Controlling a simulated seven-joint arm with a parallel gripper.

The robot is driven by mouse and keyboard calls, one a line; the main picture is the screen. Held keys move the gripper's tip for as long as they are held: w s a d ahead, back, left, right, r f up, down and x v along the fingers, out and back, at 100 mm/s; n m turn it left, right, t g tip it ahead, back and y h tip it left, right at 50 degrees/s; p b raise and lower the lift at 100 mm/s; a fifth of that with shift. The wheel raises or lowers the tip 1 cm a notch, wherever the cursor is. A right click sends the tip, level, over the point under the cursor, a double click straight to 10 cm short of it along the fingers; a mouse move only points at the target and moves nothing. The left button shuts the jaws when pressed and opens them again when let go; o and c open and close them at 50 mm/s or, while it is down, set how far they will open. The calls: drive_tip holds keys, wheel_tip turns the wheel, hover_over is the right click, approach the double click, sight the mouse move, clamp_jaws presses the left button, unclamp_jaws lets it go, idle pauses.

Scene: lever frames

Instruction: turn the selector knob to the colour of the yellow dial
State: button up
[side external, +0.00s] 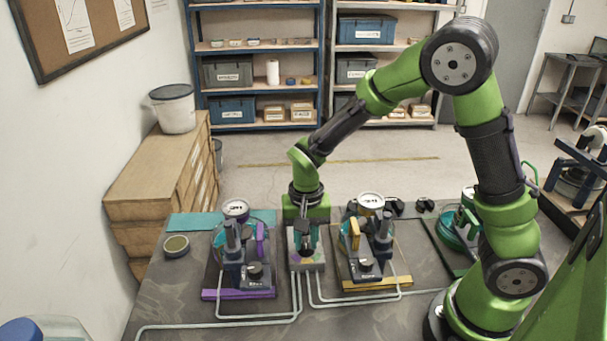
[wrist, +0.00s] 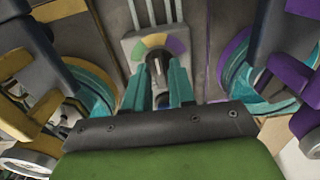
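The selector box (wrist: 132,44) is grey with a green, yellow and purple arc above a dark knob (wrist: 158,66). The knob's light mark seems to point up, near the middle of the arc. My gripper (wrist: 158,80) has its teal fingers on either side of the knob; whether they press on it I cannot tell. In the side view my gripper (side external: 306,243) reaches down over the selector box (side external: 307,263) and hides most of it. The yellow station (side external: 378,284) stands to its right with a white round dial (side external: 370,200); its reading is too small to tell.
A purple station (side external: 238,294) with another dial (side external: 236,208) stands left of the box. Pale pipes (side external: 225,325) run along the table front. An open round tin (side external: 176,246) sits at the left. Both stations stand close beside my gripper.

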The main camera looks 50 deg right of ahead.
sight(306, 242)
drive_tip(key=shift+o, duration=1)
wheel_tip(306, 242, up, 17)
drive_tip(key=shift+f, duration=0.1)
drive_tip(key=s+d+r+n+t+y, duration=0.1)
drive_tip(key=s+n+t, duration=0.4)
drive_tip(key=s, duration=0.7)
wheel_tip(306, 242, up, 2)
drive_tip(key=shift+s+r+t+y, duration=0.15)
drive_tip(key=shift+t+y, duration=0.35)
drive_tip(key=shift+t, duration=0.6)
